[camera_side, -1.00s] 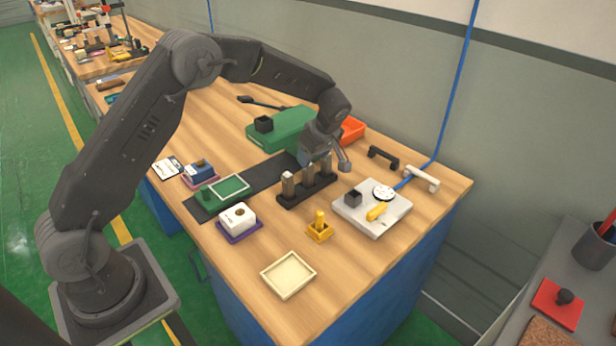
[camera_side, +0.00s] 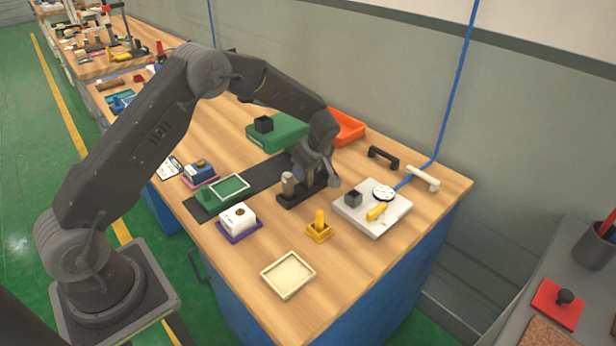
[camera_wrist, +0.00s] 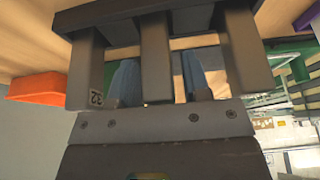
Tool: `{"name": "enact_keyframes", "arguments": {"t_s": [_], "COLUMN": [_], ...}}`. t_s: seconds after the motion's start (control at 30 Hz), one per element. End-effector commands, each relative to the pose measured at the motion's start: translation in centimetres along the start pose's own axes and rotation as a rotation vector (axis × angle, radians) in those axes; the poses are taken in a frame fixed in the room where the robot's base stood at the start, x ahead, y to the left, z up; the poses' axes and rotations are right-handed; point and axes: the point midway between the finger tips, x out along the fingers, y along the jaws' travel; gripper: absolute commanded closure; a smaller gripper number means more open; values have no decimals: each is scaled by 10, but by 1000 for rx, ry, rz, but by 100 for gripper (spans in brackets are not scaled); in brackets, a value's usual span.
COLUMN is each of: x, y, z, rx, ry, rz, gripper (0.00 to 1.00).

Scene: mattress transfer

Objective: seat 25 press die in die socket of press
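A dark rack (camera_side: 289,202) holds three upright grey dies. In the wrist view the rack (camera_wrist: 110,22) hangs across the top of the picture, and the left die (camera_wrist: 86,75) carries a label reading 32. My gripper (camera_side: 316,176) is down at the rack. In the wrist view its bluish fingers stand either side of the middle die (camera_wrist: 155,65), apart, with a gap visible on the right side. No 25 mark is readable. A white base (camera_side: 384,222) with a dark square block, a dial and a yellow handle stands right of the rack. I cannot tell whether it is the press.
A green block (camera_side: 290,133) with a black cube and an orange bin (camera_side: 348,128) lie behind. A yellow stand (camera_side: 319,230), a cream tray (camera_side: 288,276) and a white box (camera_side: 237,217) are in front. Black and white handles stand at the right.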

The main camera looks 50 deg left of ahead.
Motion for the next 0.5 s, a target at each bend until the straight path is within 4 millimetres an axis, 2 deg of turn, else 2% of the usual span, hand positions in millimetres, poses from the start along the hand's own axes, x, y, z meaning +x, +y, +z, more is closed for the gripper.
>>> {"name": "enact_keyframes", "arguments": {"t_s": [0.07, 0.43, 0.5], "x": [0, 0, 0], "y": [0, 0, 0], "z": [0, 0, 0], "rx": [0, 0, 0], "ry": [0, 0, 0], "rz": [0, 0, 0], "gripper": [64, 99, 100]}}
